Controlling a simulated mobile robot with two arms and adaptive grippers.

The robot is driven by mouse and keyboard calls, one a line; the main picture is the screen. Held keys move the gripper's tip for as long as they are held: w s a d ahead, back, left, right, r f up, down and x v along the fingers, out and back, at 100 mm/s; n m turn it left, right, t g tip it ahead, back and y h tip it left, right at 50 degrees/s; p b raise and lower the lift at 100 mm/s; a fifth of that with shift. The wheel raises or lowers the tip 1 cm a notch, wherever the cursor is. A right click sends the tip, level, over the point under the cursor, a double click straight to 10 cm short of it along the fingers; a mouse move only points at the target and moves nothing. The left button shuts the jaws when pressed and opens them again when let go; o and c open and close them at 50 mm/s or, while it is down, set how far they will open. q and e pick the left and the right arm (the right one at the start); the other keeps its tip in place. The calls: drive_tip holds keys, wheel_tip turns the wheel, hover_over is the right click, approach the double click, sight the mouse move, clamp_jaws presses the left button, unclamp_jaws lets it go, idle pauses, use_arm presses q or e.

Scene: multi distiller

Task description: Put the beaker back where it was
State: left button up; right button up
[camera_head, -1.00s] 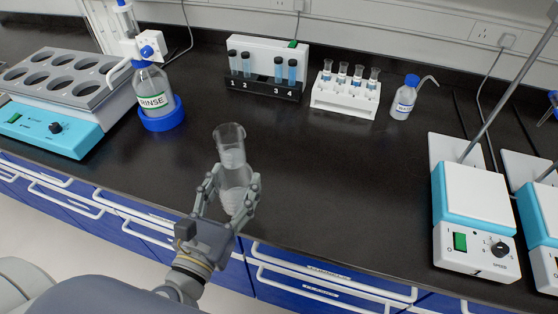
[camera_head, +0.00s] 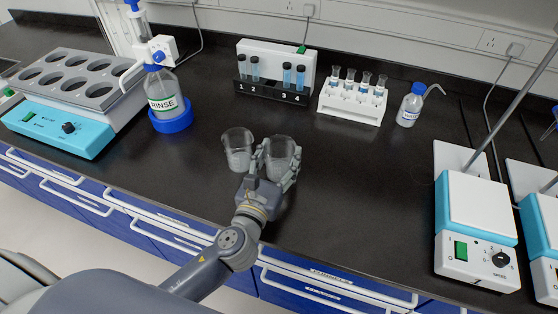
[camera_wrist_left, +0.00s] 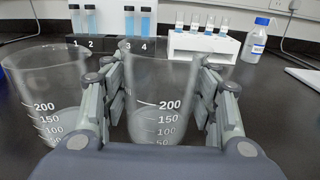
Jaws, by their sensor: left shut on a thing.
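Two clear glass beakers with white volume marks are side by side over the black bench. My left gripper (camera_head: 277,170) is shut around the right beaker (camera_head: 283,149), with a finger on each side of it. In the left wrist view this held beaker (camera_wrist_left: 162,95) is upright between the fingers. I cannot tell whether its base touches the bench. The other beaker (camera_head: 238,146) stands just left of the gripper; it also shows in the left wrist view (camera_wrist_left: 45,85), close to the left finger. My right gripper is not in view.
A RINSE bottle (camera_head: 163,92) in a blue ring stands at the back left, beside a heating block (camera_head: 60,125). A numbered vial rack (camera_head: 272,92), a white tube rack (camera_head: 350,104) and a wash bottle (camera_head: 410,106) line the back. Hotplate stirrers (camera_head: 476,205) stand right. The bench between is clear.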

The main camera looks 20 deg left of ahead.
use_arm(q)
drive_tip(key=shift+f, duration=0.7)
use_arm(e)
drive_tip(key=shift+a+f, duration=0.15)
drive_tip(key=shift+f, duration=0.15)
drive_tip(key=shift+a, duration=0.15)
use_arm(q)
drive_tip(key=shift+f, duration=0.15)
drive_tip(key=o, duration=1.1)
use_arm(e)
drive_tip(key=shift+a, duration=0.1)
